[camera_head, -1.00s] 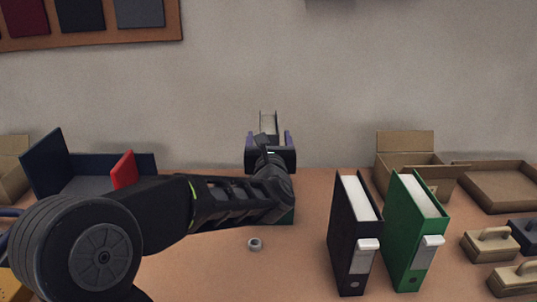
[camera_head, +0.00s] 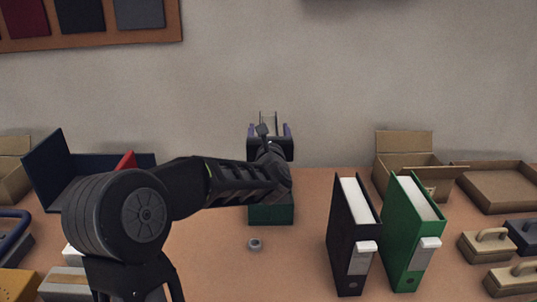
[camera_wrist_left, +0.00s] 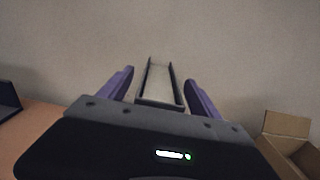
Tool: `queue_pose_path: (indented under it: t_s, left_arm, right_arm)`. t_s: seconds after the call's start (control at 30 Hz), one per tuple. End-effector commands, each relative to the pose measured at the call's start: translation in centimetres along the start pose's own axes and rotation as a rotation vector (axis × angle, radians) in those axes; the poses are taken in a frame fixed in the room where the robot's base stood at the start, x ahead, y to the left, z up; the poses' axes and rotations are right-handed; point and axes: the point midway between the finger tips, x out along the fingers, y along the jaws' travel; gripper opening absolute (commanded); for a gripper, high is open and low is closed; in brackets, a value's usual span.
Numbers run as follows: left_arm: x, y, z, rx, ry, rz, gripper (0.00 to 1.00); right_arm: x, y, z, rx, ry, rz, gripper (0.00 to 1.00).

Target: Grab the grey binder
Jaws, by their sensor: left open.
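A binder with thin grey covers and pale pages stands behind my left gripper (camera_head: 270,131); its top (camera_head: 268,119) shows above the gripper in the head view. In the left wrist view the binder (camera_wrist_left: 158,82) lies between the two purple fingers. The left gripper (camera_wrist_left: 165,85) is open, with a gap between each finger and the binder. The binder's lower part is hidden behind the gripper and forearm. My right gripper is not in view.
A black binder (camera_head: 346,235) and a green binder (camera_head: 400,245) stand upright to the right. A dark green box (camera_head: 270,214) sits below my forearm, with a small grey ring (camera_head: 255,244) in front. Cardboard boxes (camera_head: 400,160) stand at the back right.

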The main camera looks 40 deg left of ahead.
Motion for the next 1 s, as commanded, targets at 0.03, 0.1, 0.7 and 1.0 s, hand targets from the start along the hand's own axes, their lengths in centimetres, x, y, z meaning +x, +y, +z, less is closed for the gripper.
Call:
queue_pose_path:
  t_s: [0.03,0.1,0.7,1.0]
  left_arm:
    - [0.69,0.01,0.13,0.0,0.0,0.0,0.73]
    - [1.24,-0.03,0.08,0.0,0.0,-0.001,0.73]
    - [1.39,-0.01,0.03,-0.001,-0.001,-0.001,0.73]
    - [1.39,-0.01,0.03,-0.001,-0.001,-0.001,0.51]
  right_arm:
    - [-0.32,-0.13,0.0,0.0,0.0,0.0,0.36]
    - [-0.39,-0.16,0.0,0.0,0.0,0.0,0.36]
    - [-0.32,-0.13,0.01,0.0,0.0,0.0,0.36]
    - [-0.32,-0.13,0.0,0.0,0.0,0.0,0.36]
